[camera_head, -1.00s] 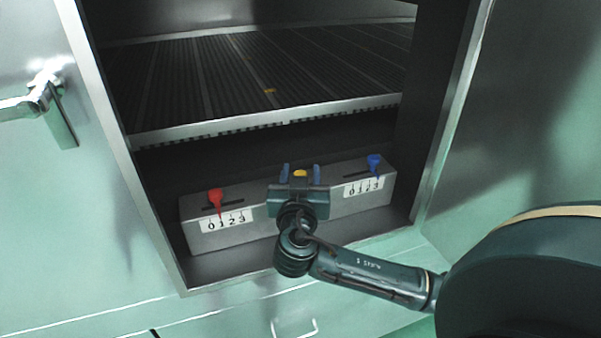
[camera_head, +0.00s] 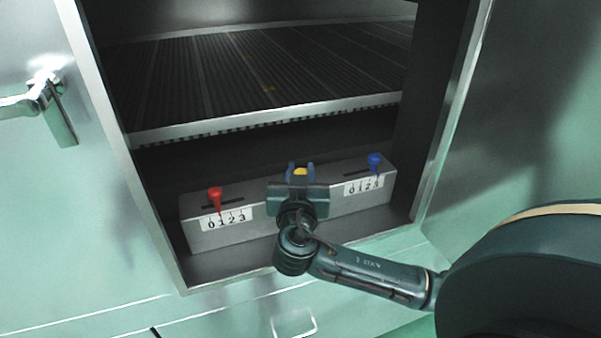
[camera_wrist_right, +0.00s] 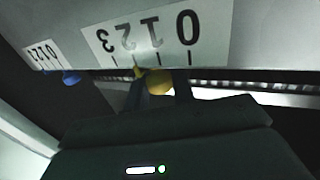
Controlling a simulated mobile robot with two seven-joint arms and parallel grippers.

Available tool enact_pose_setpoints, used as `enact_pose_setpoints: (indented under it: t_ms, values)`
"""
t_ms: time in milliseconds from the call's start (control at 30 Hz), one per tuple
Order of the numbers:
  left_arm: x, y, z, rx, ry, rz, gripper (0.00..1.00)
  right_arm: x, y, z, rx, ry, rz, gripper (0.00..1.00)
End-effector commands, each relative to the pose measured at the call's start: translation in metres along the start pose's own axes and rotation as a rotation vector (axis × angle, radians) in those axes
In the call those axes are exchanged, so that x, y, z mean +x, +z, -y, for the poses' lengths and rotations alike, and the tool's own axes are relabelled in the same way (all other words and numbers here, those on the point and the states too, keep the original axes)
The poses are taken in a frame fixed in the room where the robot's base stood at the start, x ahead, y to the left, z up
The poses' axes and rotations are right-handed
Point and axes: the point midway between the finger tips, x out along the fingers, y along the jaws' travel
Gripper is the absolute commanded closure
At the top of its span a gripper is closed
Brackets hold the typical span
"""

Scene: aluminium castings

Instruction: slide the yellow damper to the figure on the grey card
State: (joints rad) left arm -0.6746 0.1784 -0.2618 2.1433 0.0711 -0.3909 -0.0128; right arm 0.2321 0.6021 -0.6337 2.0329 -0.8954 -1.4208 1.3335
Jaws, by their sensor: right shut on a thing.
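The yellow damper (camera_head: 300,172) is a small knob on the middle of a grey metal box (camera_head: 262,193). My right gripper (camera_head: 300,168) is shut on it, one finger on each side. In the right wrist view the yellow knob (camera_wrist_right: 158,83) sits between the fingers, and its pointer lies near the 1 and 2 ticks of a white scale (camera_wrist_right: 155,35) marked 0 to 3, seen upside down. In the head view my gripper hides this scale. I see no grey card with a figure. My left gripper is not in view.
A red damper (camera_head: 215,196) stands left on the box and a blue damper (camera_head: 375,161) right, each with a 0 to 3 scale. A ribbed shelf (camera_head: 265,118) lies above. The cabinet frame (camera_head: 150,220) closes in the left side; an open door (camera_head: 530,110) is at right.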

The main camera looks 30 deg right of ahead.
Motion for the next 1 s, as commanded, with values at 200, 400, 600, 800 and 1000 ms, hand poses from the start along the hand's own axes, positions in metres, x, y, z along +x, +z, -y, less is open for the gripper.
enact_pose_setpoints:
  t_ms: [200, 400, 600, 800, 1000]
  values:
    - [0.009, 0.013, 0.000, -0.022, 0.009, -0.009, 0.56, -0.008, 0.006, 0.020, 0.012, -0.008, 0.003, 1.00]
    - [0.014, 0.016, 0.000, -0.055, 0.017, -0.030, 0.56, -0.015, 0.004, 0.037, 0.008, -0.004, 0.001, 1.00]
    - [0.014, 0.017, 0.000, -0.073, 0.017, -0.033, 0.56, -0.017, 0.001, 0.042, 0.001, -0.003, 0.001, 1.00]
    - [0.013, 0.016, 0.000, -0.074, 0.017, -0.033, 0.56, -0.018, 0.000, 0.042, 0.001, -0.006, 0.002, 1.00]
    - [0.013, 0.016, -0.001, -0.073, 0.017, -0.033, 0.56, -0.018, 0.000, 0.042, 0.002, -0.007, 0.002, 0.62]
